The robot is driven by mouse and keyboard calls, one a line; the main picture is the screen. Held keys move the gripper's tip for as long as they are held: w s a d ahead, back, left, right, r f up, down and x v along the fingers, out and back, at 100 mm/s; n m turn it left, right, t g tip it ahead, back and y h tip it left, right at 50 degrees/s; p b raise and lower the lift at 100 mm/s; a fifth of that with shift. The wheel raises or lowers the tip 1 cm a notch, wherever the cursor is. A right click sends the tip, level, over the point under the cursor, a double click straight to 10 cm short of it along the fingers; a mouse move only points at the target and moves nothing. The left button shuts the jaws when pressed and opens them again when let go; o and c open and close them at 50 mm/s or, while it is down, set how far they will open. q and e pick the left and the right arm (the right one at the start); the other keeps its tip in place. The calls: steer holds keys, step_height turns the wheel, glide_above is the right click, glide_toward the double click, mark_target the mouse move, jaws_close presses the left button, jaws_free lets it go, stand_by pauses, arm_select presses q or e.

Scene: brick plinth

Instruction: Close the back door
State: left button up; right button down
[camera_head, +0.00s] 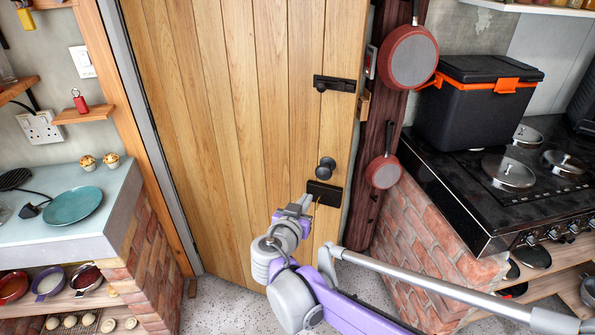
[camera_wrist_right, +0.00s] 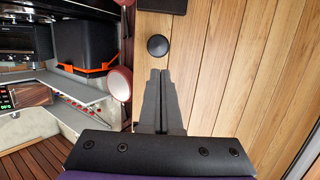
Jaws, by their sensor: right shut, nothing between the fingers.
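The back door (camera_head: 225,120) is a tall wooden plank door in the middle of the head view. It has a black bolt (camera_head: 334,84), a round black knob (camera_head: 326,167) and a black lock plate (camera_head: 324,193) near its right edge. A strip of gap shows between that edge and the dark post; I cannot tell how far ajar the door is. My right gripper (camera_head: 306,203) is shut and empty, in front of the door by the lock plate. In the right wrist view its fingertips (camera_wrist_right: 161,73) point at the planks just below the knob (camera_wrist_right: 157,45). Contact is unclear. My left gripper is out of view.
Red pans (camera_head: 408,57) hang on the dark wooden post (camera_head: 377,140) right of the door. A black cool box (camera_head: 475,105) stands on the stove (camera_head: 465,200) at right. A counter (camera_head: 115,210) with a teal plate is at left. Speckled floor (camera_head: 225,305) is clear below the door.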

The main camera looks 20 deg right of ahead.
mark_target(323, 174)
steer(key=x, duration=1.3)
steer(key=shift+d+r, duration=0.2)
steer(key=shift+d, duration=0.1)
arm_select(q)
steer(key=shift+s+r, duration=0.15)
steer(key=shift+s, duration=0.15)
